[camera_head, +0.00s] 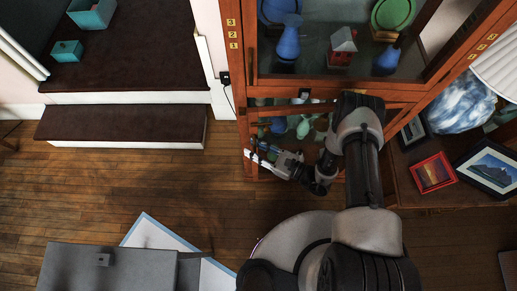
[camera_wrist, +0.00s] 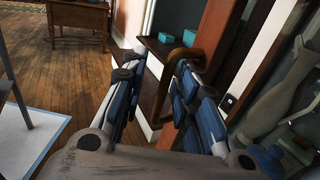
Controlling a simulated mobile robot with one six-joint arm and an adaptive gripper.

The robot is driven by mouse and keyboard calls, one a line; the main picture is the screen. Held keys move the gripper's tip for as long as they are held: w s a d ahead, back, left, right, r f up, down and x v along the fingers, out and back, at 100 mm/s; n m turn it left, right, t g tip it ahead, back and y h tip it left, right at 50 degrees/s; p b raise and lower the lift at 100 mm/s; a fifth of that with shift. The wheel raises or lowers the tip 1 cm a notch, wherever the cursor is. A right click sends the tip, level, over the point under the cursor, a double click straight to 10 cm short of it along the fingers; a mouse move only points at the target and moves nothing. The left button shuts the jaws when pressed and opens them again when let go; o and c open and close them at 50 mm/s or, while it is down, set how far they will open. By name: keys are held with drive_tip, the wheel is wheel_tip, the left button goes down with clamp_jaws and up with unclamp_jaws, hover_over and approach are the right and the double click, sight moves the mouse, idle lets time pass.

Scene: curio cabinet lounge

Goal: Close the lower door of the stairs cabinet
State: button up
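The wooden cabinet with glass doors (camera_head: 241,60) stands right of the stairs. Its lower section (camera_head: 250,128) shows behind my arm, with green and blue ware inside. My arm hides much of the lower door, and I cannot tell how far open it is. My gripper (camera_head: 252,155) is low at the left front corner of this section, pointing left. In the wrist view my gripper (camera_wrist: 160,62) has its blue-padded fingers apart. A curved brown handle-like piece (camera_wrist: 184,52) shows by the right fingertip; I cannot tell whether they touch.
Dark-topped stairs (camera_head: 120,123) with teal boxes (camera_head: 67,51) stand at the left. A side table with framed pictures (camera_head: 433,173) is right of the cabinet. Wooden floor (camera_head: 150,185) lies open before the stairs. A wooden desk (camera_wrist: 78,15) is far off in the wrist view.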

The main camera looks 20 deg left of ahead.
drive_tip(key=s+d, duration=0.2)
drive_tip(key=d, duration=1)
drive_tip(key=shift+a, duration=0.1)
drive_tip(key=shift+c, duration=0.4)
